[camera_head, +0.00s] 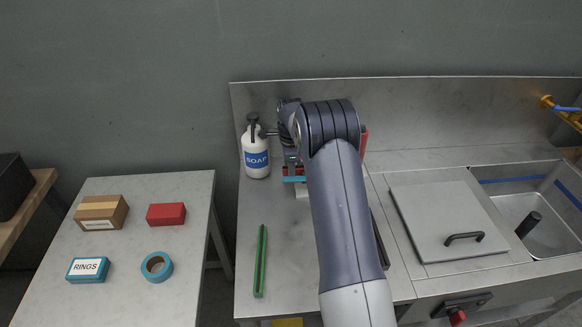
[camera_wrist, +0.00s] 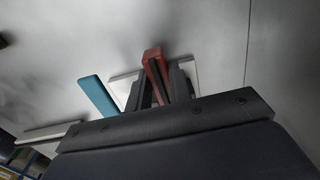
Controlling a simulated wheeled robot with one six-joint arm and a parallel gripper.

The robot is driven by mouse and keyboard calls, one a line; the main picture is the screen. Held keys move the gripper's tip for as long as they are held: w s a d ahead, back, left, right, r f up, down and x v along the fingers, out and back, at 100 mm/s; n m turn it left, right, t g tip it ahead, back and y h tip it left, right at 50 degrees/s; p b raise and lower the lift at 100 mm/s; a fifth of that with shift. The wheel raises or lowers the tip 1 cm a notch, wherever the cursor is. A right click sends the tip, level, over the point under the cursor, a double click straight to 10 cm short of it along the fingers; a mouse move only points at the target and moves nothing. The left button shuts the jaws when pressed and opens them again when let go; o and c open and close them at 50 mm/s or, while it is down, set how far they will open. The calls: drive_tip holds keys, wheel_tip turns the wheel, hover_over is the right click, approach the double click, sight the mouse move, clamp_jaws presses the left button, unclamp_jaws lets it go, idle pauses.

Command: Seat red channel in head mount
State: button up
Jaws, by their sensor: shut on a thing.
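In the wrist view, the dark fingers of my gripper (camera_wrist: 160,88) are shut on the red channel (camera_wrist: 153,56), whose end sticks out between them. A pale plate (camera_wrist: 122,84), possibly part of the head mount, shows behind the fingers on both sides. I cannot tell whether the channel touches it or sits in it. A red piece (camera_head: 364,142) shows at the arm's right edge, probably the channel.
A teal bar (camera_wrist: 99,96) lies left of the fingers. A soap bottle (camera_head: 256,150) stands close left of my wrist. A green channel (camera_head: 260,261) lies on the counter (camera_head: 285,250). A lidded cover (camera_head: 445,215) and sink (camera_head: 540,205) are right. A side table (camera_head: 125,250) holds small boxes and tape.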

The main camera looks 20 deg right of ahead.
drive_tip(key=o, duration=1)
drive_tip(key=shift+o, duration=0.2)
drive_tip(key=o, duration=0.4)
drive_tip(key=shift+r+p, duration=2.55)
drive_tip(key=shift+r, duration=1.5)
drive_tip(key=shift+f, duration=0.1)
